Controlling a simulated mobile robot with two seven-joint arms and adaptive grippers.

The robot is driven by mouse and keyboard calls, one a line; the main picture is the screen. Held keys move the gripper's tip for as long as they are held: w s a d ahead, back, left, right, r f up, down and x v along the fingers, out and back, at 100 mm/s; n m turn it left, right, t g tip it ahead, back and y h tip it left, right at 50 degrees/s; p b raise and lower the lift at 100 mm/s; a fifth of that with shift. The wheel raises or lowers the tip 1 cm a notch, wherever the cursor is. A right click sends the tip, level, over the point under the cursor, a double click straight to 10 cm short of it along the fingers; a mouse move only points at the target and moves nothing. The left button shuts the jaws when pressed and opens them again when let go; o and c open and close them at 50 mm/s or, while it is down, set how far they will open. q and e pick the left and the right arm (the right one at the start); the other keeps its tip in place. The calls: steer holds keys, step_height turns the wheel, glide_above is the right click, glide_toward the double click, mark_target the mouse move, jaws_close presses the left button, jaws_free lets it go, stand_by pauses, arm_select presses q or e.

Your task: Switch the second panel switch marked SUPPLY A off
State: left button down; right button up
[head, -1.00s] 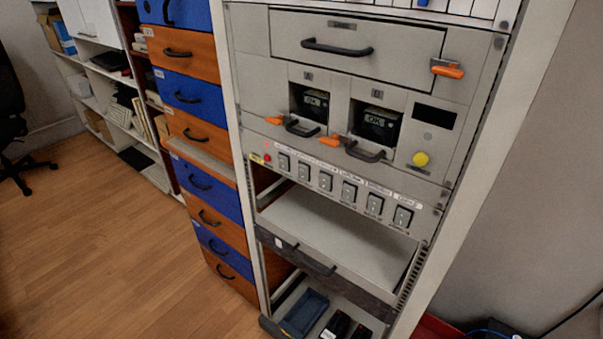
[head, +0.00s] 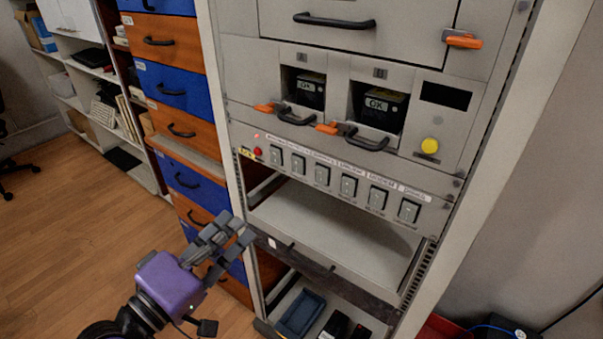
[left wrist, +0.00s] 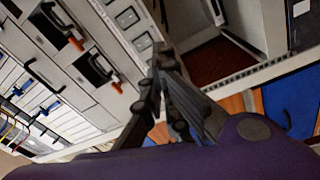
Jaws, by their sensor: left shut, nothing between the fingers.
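A row of several grey rocker switches sits on a panel (head: 330,158) of the rack. The second switch from the left (head: 298,163) is in plain view, but the small labels above the row and the rocker positions are too small to read. My left gripper (head: 240,228) is shut and empty, below and left of the row, in front of the drawers and apart from the panel. In the left wrist view the shut fingers (left wrist: 160,58) point toward the rack, with some switches (left wrist: 127,18) beyond them. My right gripper is not in view.
Above the switches are two bays with black handles and orange latches (head: 327,128), and a yellow button (head: 429,146). Below is a pale shelf (head: 330,225). Blue and orange drawers (head: 175,87) stand at the left. The space before the switches is clear.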

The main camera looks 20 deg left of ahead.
mark_target(295, 164)
arm_select(q)
steer(key=r+n, duration=0.1)
steer(key=n, duration=0.1)
steer(key=d+r+n+h, duration=0.1)
steer(key=shift+s+r, duration=0.25)
steer(key=shift+r, duration=0.05)
steer(key=p+x, duration=0.2)
steer(key=x, duration=0.4)
steer(key=p+x, duration=0.2)
steer(key=x, duration=0.5)
steer(key=shift+r, duration=0.25)
steer(key=shift+w+d, duration=0.1)
steer(key=shift+w, duration=0.35)
steer(key=shift+f, duration=0.1)
